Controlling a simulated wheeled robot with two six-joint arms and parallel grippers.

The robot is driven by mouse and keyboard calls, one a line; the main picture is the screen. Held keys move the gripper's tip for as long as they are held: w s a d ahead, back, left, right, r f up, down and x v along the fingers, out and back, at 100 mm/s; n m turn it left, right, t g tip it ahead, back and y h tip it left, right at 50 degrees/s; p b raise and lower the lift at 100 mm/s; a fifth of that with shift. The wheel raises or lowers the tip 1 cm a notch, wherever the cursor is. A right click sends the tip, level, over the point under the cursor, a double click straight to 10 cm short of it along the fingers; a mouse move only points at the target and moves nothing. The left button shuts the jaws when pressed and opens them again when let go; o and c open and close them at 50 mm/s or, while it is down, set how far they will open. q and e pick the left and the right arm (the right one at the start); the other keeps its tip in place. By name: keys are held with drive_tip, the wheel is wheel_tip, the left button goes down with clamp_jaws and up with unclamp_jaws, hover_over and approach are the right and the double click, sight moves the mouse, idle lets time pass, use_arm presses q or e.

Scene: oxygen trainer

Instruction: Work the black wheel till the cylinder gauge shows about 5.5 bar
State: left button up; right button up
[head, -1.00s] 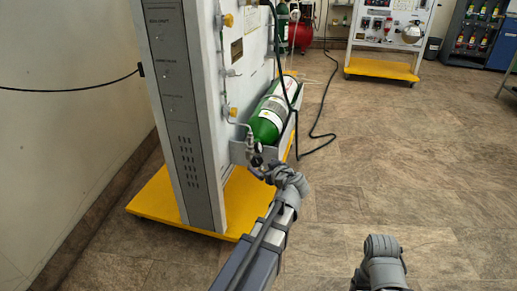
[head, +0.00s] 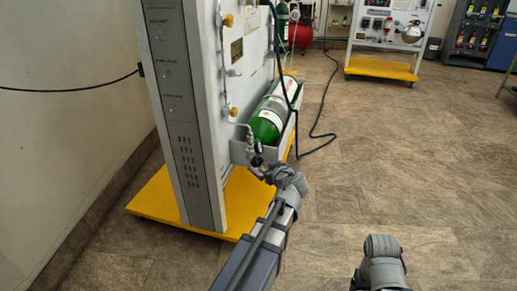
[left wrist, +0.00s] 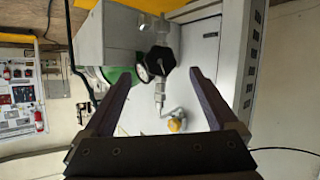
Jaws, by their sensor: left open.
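The green cylinder (head: 268,122) lies in a grey holder on the side of the trainer panel. Its black wheel (head: 257,161) sits at the near end, and shows clearly in the left wrist view (left wrist: 160,60). A small round dial, which looks like the gauge (left wrist: 142,73), is partly hidden beside the wheel; its reading is too small to tell. My left gripper (left wrist: 160,74) is open and empty, with the wheel centred just beyond and between its fingertips. In the head view the left gripper (head: 266,169) is right at the wheel.
The trainer stands on a yellow base (head: 160,205). A metal pipe (left wrist: 170,112) with a yellow fitting (left wrist: 175,124) runs near the wheel. A black hose (head: 313,140) trails on the floor behind. The floor to the right is clear.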

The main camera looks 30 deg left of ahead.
sight(258, 161)
use_arm(q)
drive_tip(key=b+x, duration=0.2)
drive_tip(key=x, duration=0.5)
drive_tip(key=shift+r, duration=0.1)
idle(0.5)
drive_tip(key=shift+c, duration=0.4)
